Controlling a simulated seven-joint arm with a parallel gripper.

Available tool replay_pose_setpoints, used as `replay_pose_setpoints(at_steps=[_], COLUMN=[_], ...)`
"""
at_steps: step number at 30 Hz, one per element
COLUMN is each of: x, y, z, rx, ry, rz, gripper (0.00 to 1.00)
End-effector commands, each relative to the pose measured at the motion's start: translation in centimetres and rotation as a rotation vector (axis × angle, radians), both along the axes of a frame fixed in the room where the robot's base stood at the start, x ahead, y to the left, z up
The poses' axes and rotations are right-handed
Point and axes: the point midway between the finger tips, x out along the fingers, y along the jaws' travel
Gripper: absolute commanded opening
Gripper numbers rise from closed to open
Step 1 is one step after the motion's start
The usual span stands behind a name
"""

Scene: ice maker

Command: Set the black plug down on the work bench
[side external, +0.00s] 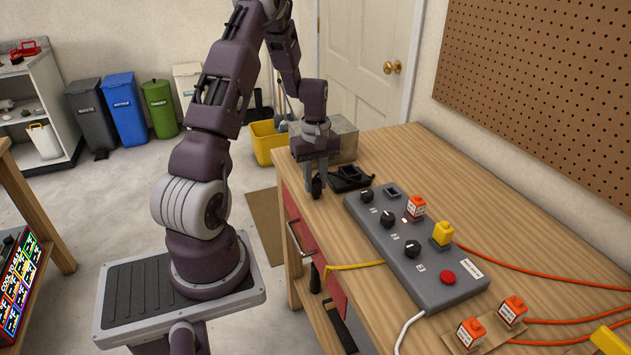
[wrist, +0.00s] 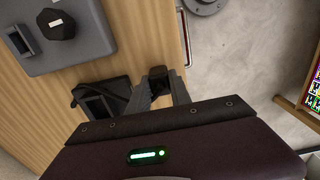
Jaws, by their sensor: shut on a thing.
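My gripper (side external: 316,180) points down over the far left end of the wooden work bench (side external: 420,165), close to its front edge. It is shut on the black plug (side external: 317,188), a small dark piece between the fingertips. In the wrist view the plug (wrist: 158,82) shows at the tips of the fingers, over the bench near its edge. The fingers hide part of it. I cannot tell whether its lower end touches the bench top.
A black open-topped box (side external: 350,178) with a dark cable lies right beside my gripper. A grey control box (side external: 415,245) with knobs, orange and yellow plugs and a red button stands nearer the camera. Orange cables (side external: 545,262) cross the bench. The bench's back middle is clear.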

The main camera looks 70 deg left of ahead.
Motion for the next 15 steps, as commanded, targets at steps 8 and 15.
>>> replay_pose_setpoints(at_steps=[8,15], x=[0.04,0.05], y=[0.0,0.0], z=[-0.15,-0.26], rx=[0.0,0.001], ry=[-0.001,-0.001], rz=[0.0,0.0], gripper=[0.0,0.46])
